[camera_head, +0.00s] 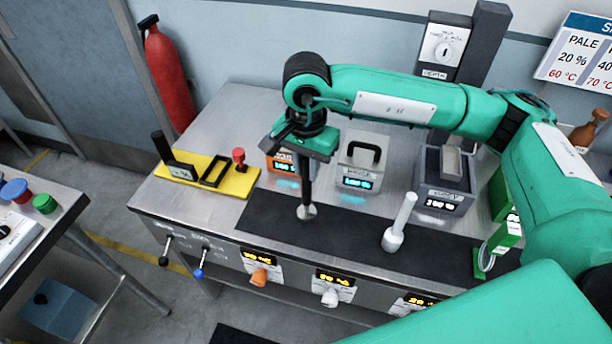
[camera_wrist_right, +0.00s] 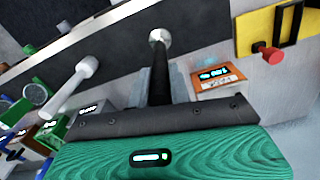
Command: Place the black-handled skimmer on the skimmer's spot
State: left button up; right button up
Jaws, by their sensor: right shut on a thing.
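The black-handled skimmer (camera_head: 306,190) hangs nearly upright from my right gripper (camera_head: 306,158), its pale round head down over the black mat (camera_head: 345,230). In the right wrist view the skimmer (camera_wrist_right: 159,72) points away from the gripper (camera_wrist_right: 157,102), which is shut on its handle. I cannot tell whether the head touches the mat. A white-handled tool (camera_head: 400,222) stands on the mat to the right; it also shows in the wrist view (camera_wrist_right: 72,85). I cannot make out which place is the skimmer's spot. My left gripper is out of view.
A yellow board (camera_head: 236,186) with a black frame and red knob lies at left. Behind the mat stand an orange-fronted box (camera_head: 284,164), a white box with a black handle (camera_head: 361,168) and a grey box (camera_head: 443,185). A green stand (camera_head: 487,258) is at right.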

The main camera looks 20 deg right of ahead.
aim_at(306, 202)
notch_tip(306, 202, down, 4)
jog(key=shift+r+p, duration=0.1)
jog(key=shift+p, duration=0.45)
jog(key=shift+f, duration=0.3)
jog(key=shift+f+b, duration=0.2)
jog(key=shift+b, duration=0.1)
jog(key=o, duration=0.9)
jog(key=shift+r, duration=0.15)
